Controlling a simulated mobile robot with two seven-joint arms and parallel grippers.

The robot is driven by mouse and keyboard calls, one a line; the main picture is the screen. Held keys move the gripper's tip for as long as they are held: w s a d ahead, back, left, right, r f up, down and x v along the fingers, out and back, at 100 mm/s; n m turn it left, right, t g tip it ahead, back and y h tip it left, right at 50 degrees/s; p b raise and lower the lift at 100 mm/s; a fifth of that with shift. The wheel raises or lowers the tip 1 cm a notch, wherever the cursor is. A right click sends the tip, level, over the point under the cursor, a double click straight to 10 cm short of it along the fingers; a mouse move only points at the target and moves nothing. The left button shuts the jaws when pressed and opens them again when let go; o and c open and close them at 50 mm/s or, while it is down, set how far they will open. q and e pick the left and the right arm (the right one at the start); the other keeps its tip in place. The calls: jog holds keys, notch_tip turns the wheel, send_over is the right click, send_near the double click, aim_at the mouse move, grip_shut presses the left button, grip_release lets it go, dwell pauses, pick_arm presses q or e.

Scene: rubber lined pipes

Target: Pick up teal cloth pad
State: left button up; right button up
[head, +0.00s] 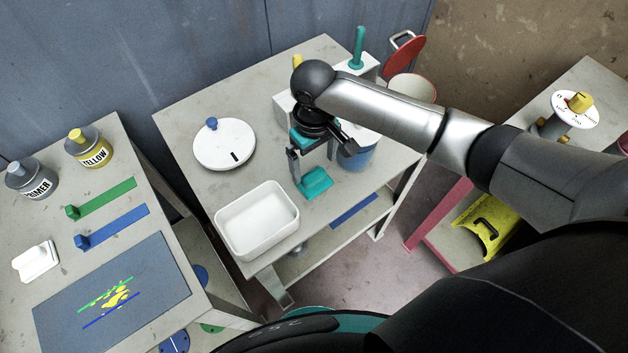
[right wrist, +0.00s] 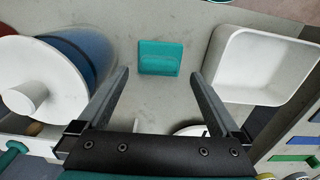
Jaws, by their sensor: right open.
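The teal cloth pad (head: 315,182) lies flat on the grey middle table, just right of a white tray. In the right wrist view the pad (right wrist: 160,57) shows whole, a small rounded block with a raised edge. My right gripper (head: 318,160) hangs above the table close to the pad, fingers pointing down. In the right wrist view the gripper (right wrist: 160,80) is open and empty, and the pad appears between and beyond its two fingertips. No contact with the pad shows. My left gripper is not in view.
A blue container (head: 358,158) with a white lid (right wrist: 42,92) stands close on the other side. A white disc with a blue knob (head: 224,145) lies farther back.

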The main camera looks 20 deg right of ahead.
aim_at(314, 175)
notch_tip(314, 175, down, 6)
jog(key=shift+w+r+b, duration=0.1)
jog(key=shift+r+b, duration=0.05)
jog(key=shift+b, duration=0.65)
jog(key=shift+r, duration=0.1)
jog(key=c, duration=1)
jog(key=shift+r, duration=0.1)
notch_tip(314, 175, up, 20)
jog(key=p, duration=0.4)
jog(key=shift+p, duration=0.35)
